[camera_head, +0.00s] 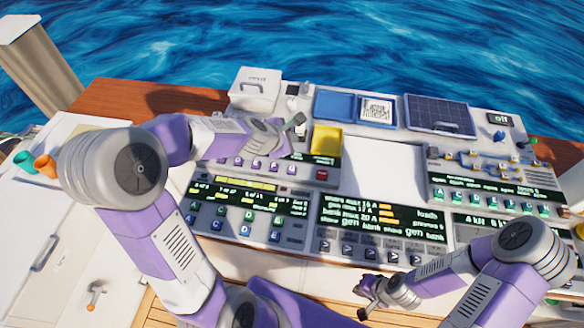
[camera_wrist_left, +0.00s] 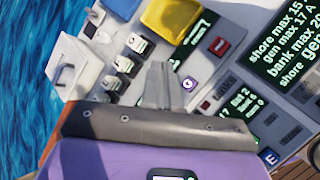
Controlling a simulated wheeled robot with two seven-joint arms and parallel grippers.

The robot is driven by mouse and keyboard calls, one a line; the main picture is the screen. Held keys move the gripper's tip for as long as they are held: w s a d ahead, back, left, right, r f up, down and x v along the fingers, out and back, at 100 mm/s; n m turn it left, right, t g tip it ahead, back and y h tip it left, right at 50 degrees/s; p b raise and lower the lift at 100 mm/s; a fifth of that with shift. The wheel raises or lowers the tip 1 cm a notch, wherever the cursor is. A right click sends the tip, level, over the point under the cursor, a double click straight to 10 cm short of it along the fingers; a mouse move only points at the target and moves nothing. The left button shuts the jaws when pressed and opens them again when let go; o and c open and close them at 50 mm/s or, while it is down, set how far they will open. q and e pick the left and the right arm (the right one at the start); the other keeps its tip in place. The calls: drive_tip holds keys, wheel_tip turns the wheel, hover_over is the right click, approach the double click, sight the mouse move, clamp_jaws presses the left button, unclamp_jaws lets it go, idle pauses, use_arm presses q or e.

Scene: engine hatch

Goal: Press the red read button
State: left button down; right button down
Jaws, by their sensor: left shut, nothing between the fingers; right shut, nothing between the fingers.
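A square red button (camera_head: 321,174) sits on the console panel just below the yellow tray; its label is too small to read. It also shows in the left wrist view (camera_wrist_left: 219,46), up and to the right of my fingertips. My left gripper (camera_head: 299,121) is shut and empty, held over the panel, up and left of the red button and apart from it in the picture. Its closed fingers show in the left wrist view (camera_wrist_left: 161,72). My right gripper (camera_head: 361,300) is shut and empty near the console's front edge, well away from the button.
The yellow tray (camera_head: 327,140) stands just above the red button. My left forearm covers part of the left panels. A white box (camera_head: 254,90), blue tray (camera_head: 335,106) and solar panel (camera_head: 439,115) line the back. Display panels with several keys fill the front.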

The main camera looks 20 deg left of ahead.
idle(0.3)
use_arm(q)
drive_tip(key=m+g+h+b, duration=0.2)
drive_tip(key=m+h, duration=0.2)
drive_tip(key=m, duration=0.2)
hover_over(320, 175)
wheel_tip(320, 175, down, 3)
drive_tip(key=shift+r, duration=0.1)
wheel_tip(320, 175, down, 9)
drive_tip(key=b, duration=0.8)
drive_tip(key=shift+b, duration=0.3)
idle(1.1)
drive_tip(key=shift+f+b, duration=0.3)
drive_tip(key=shift+f, duration=0.05)
